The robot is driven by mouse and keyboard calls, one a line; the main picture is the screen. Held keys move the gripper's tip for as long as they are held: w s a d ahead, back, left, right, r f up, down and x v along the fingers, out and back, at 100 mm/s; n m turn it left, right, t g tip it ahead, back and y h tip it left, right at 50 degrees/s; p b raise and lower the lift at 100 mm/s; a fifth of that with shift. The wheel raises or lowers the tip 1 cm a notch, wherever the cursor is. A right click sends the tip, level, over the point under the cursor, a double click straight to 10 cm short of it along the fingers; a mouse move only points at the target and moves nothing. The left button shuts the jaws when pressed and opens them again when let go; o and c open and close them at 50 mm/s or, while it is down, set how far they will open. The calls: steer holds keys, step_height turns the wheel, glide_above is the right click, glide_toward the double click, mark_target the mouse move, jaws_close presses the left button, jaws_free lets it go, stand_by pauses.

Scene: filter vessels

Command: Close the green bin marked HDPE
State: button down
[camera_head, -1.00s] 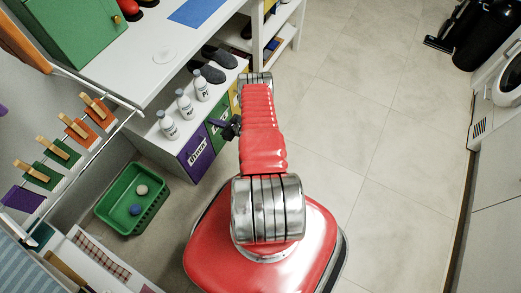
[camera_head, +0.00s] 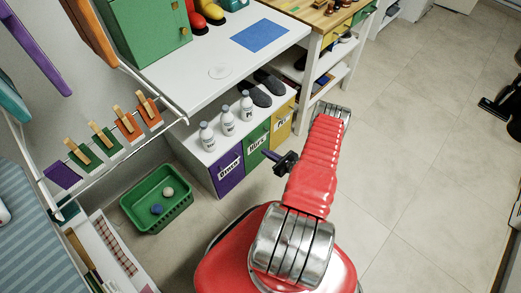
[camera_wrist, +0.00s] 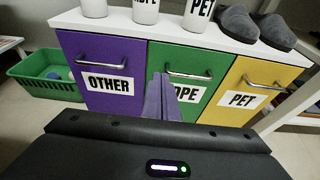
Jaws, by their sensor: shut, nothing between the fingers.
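The green bin (camera_head: 257,138) is the middle of three fronts in a white cabinet. In the wrist view its green front (camera_wrist: 196,92) has a metal bar handle (camera_wrist: 188,76) and a label, partly hidden by my fingers, of which "DPE" shows. The front looks about level with its neighbours; I cannot tell whether a small gap is left. My gripper (camera_head: 268,153) is shut and empty, pointing at the green front. In the wrist view its fingertips (camera_wrist: 161,77) overlap the front's left part, left of the handle's middle. I cannot tell whether they touch it.
The purple OTHER bin (camera_wrist: 102,77) is on the left and the yellow PET bin (camera_wrist: 245,90) on the right. White bottles (camera_head: 228,122) and dark slippers (camera_head: 257,95) stand on the cabinet top (camera_head: 207,158). A green basket (camera_head: 160,222) lies at left.

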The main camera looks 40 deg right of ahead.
steer(key=shift+v, duration=1.55)
steer(key=shift+w, duration=0.1)
